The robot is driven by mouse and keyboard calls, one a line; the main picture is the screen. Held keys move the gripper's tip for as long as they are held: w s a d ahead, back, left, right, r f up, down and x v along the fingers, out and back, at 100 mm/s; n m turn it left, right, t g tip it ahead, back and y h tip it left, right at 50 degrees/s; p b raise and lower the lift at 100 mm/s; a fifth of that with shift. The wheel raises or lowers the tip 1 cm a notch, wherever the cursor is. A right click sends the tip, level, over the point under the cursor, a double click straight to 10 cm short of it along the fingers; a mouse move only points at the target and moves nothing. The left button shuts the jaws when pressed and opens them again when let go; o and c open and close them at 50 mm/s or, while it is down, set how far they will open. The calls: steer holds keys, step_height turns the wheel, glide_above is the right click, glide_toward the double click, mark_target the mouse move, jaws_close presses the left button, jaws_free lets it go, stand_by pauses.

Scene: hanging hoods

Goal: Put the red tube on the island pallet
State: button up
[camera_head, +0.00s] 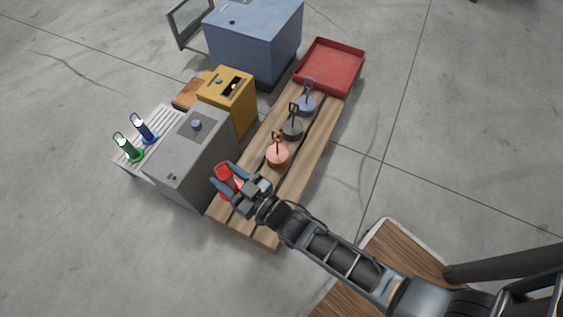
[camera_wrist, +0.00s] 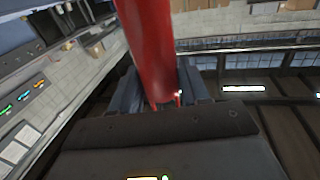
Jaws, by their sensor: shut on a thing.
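My gripper (camera_head: 228,190) is shut on the red tube (camera_head: 226,175) at the near left end of the wooden pallet bench. In the wrist view the red tube (camera_wrist: 150,45) stands up between the two fingers. The tube's lower part is partly hidden by the fingers in the head view. I cannot tell whether the tube touches the planks. A slatted pale pallet (camera_head: 160,120) at the left bears a green tube (camera_head: 127,148) and a blue tube (camera_head: 143,129). A long wooden plank pallet (camera_head: 317,150) runs under my gripper. I cannot tell which one is the island pallet.
A grey box (camera_head: 190,160) with a knob stands left of my gripper. A yellow box (camera_head: 230,95), a blue cabinet (camera_head: 255,40) and a red tray (camera_head: 330,65) are farther back.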

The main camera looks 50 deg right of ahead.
steer(key=s+a+f+y+b, duration=0.1)
steer(key=a+f+b, duration=0.1)
steer(key=f+b, duration=0.4)
steer(key=s+a+f+b, duration=0.1)
steer(key=a+f+b, duration=0.25)
steer(key=f, duration=0.45)
steer(key=shift+n, duration=0.3)
steer(key=shift+s+d+f+b, duration=0.35)
steer(key=shift+d+f+b, duration=0.7)
steer(key=shift+d+f, duration=0.85)
steer(key=shift+s+d+f+b, duration=0.3)
steer(key=shift+d+f+b, duration=0.75)
steer(key=shift+d+f, duration=0.9)
steer(key=shift+s+d+f+b, duration=0.35)
steer(key=shift+d+f+b, duration=0.7)
steer(key=shift+d+f, duration=0.85)
steer(key=shift+d+r, duration=0.25)
steer(key=shift+r, duration=0.1)
steer(key=shift+f, duration=0.15)
steer(key=o, duration=1.2)
